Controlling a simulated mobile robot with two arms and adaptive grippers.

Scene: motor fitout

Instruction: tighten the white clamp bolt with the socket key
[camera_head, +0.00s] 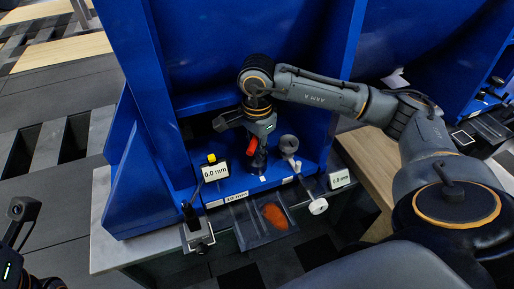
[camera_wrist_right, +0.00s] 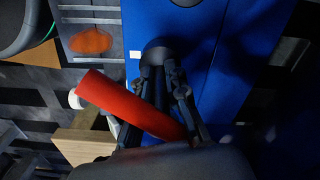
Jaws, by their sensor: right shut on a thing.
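My right gripper (camera_head: 258,162) is down at the front of the blue housing and is shut on a dark tool with a red bar, which looks like the socket key (camera_head: 250,146). In the right wrist view the red bar (camera_wrist_right: 125,105) lies slanted across the fingers (camera_wrist_right: 165,85), and a dark round end (camera_wrist_right: 160,50) shows at their tips. A white round knob (camera_head: 318,206) on a pale rod sits to the right of the gripper; it may be the white clamp bolt, but I cannot tell. Part of my left gripper (camera_head: 20,215) shows at the left edge; its jaws are unclear.
A yellow-topped gauge (camera_head: 212,168) reading 0.0 mm stands left of my right gripper; another 0.0 mm display (camera_head: 340,179) is at the right. A dark clamp (camera_head: 198,235) sits on the front edge. A tray (camera_head: 248,228) with an orange patch lies in front. Tall blue walls (camera_head: 165,110) flank the work area.

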